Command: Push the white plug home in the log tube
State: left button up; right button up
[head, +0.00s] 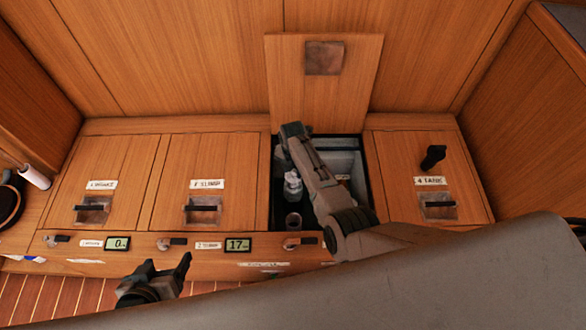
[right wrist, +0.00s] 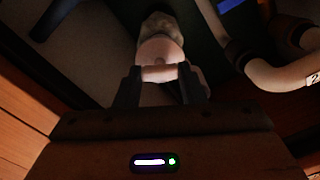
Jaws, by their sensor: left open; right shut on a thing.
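In the right wrist view my right gripper (right wrist: 158,76) is shut on a short pale bar, which looks like part of the white plug (right wrist: 158,73). A rounded pale end (right wrist: 160,48) lies right beyond it, on a darker tube-like body (right wrist: 158,22), perhaps the log tube. I cannot tell how deep the plug sits. In the head view my right arm reaches over the open locker and hides part of its inside; the fingertips are not clear there. My left gripper (head: 167,272) is open and empty in front of the lockers, at the lower left.
The open locker's lid (head: 325,85) stands upright behind it. A curved pipe (right wrist: 255,65) runs right of my right gripper. Closed lids (head: 120,165) lie left; a black knob (head: 433,157) stands right.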

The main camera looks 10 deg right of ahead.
aim_at(293, 176)
jog(key=shift+f+b, duration=2)
jog(key=shift+f, duration=1.05)
jog(key=o, duration=1.6)
jog(key=shift+c, duration=0.2)
jog(key=shift+r, duration=0.2)
notch_tip(293, 176, up, 7)
jog(key=p, duration=0.8)
jog(key=shift+f, duration=0.1)
